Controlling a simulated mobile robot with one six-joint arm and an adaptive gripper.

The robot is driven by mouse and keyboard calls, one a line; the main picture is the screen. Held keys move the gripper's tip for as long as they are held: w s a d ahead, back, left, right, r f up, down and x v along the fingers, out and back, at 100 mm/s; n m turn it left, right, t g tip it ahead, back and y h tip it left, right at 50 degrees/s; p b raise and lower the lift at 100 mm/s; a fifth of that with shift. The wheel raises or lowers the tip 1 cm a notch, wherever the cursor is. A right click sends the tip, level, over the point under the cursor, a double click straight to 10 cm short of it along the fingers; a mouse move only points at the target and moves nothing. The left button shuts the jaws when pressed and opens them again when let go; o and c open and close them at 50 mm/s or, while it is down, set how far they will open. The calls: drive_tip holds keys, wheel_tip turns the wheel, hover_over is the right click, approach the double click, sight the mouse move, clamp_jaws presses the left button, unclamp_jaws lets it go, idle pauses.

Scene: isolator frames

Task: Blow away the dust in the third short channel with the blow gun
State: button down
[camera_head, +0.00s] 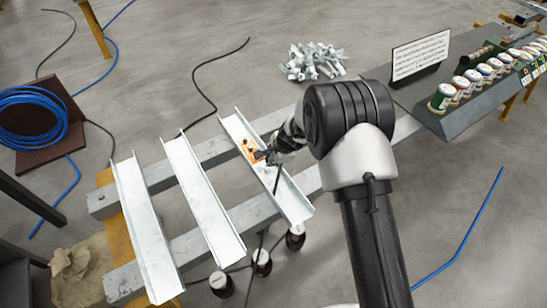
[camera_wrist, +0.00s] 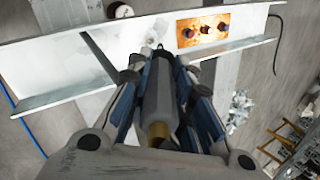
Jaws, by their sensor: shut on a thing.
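Three short pale metal channels lie side by side across two beams in the head view: the left one (camera_head: 147,230), the middle one (camera_head: 203,200) and the right one (camera_head: 291,204). My gripper (camera_head: 270,156) is over the right channel, near its middle. In the wrist view my gripper (camera_wrist: 163,62) is shut on the blow gun (camera_wrist: 156,95), a grey cylinder with a brass end. Its far tip points at the channel (camera_wrist: 60,68); contact cannot be told. An orange plate with dark knobs (camera_wrist: 203,27) sits in this channel. I cannot clearly make out dust.
Grey beams (camera_head: 215,151) support the channels. Several dark jars (camera_head: 221,284) stand below. A pile of metal pieces (camera_head: 314,61) lies on the floor behind. A bench with paint cans (camera_head: 440,97) and a sign (camera_head: 420,56) is at the right. A blue hose coil (camera_head: 30,117) is at left.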

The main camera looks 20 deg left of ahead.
drive_tip(key=shift+r+p, duration=1.95)
drive_tip(key=shift+r, duration=0.55)
drive_tip(key=shift+f, duration=0.1)
drive_tip(key=s+d+f+b, duration=0.1)
drive_tip(key=s+d+b, duration=0.4)
drive_tip(key=d+b, duration=0.15)
drive_tip(key=a+b+x, duration=0.1)
drive_tip(key=b+x, duration=0.2)
drive_tip(key=x, duration=0.5)
drive_tip(key=shift+r, duration=0.2)
drive_tip(key=shift+w, duration=0.1)
drive_tip(key=shift+f+b, duration=0.55)
drive_tip(key=shift+w+a+p, duration=0.95)
drive_tip(key=shift+a+p, duration=0.15)
drive_tip(key=shift+p, duration=1.25)
drive_tip(key=shift+w+a+p, duration=0.25)
drive_tip(key=shift+a+p, duration=0.1)
drive_tip(key=shift+p, duration=0.4)
